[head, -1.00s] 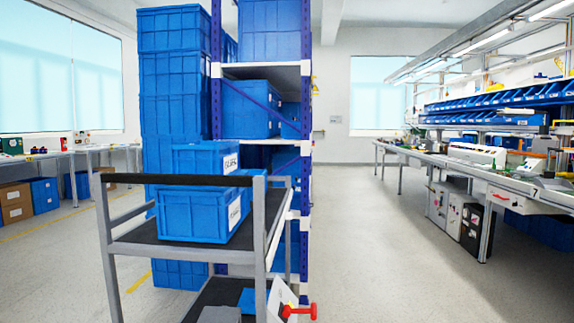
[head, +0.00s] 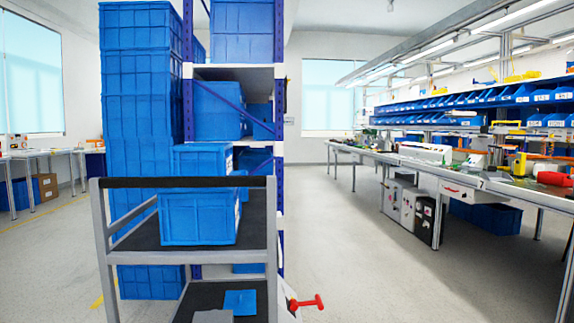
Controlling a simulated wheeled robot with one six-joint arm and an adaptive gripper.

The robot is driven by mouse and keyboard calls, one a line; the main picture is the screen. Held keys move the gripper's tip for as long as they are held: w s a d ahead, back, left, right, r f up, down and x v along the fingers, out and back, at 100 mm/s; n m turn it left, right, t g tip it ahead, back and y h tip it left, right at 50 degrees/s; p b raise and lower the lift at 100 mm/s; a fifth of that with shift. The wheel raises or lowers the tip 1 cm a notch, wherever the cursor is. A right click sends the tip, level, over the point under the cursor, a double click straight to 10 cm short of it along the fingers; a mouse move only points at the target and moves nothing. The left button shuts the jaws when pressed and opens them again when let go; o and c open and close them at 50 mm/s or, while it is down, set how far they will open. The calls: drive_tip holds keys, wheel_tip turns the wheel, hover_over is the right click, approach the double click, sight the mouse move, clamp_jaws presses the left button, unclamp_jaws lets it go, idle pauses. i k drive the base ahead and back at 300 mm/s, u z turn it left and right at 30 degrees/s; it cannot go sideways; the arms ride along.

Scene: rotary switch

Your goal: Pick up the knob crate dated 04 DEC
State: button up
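Two blue crates stand on the top shelf of a grey cart. The near blue crate (head: 198,218) is at the front. The other blue crate (head: 196,160) shows above and behind it, and I cannot tell if it is stacked or only farther back. White labels sit on their right sides, seen nearly edge-on. No date is legible, so I cannot tell which crate is dated 04 DEC. My gripper is not in view.
The cart (head: 187,183) has a dark top bar at the front and a lower shelf holding a small blue piece (head: 240,302). A red handle (head: 306,302) juts out at its lower right. A tall crate stack (head: 140,110) and rack stand behind. Floor between cart and right workbench (head: 465,180) is clear.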

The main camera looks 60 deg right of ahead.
sight(189, 159)
drive_tip(key=z, duration=0.9)
drive_tip(key=i, duration=0.4)
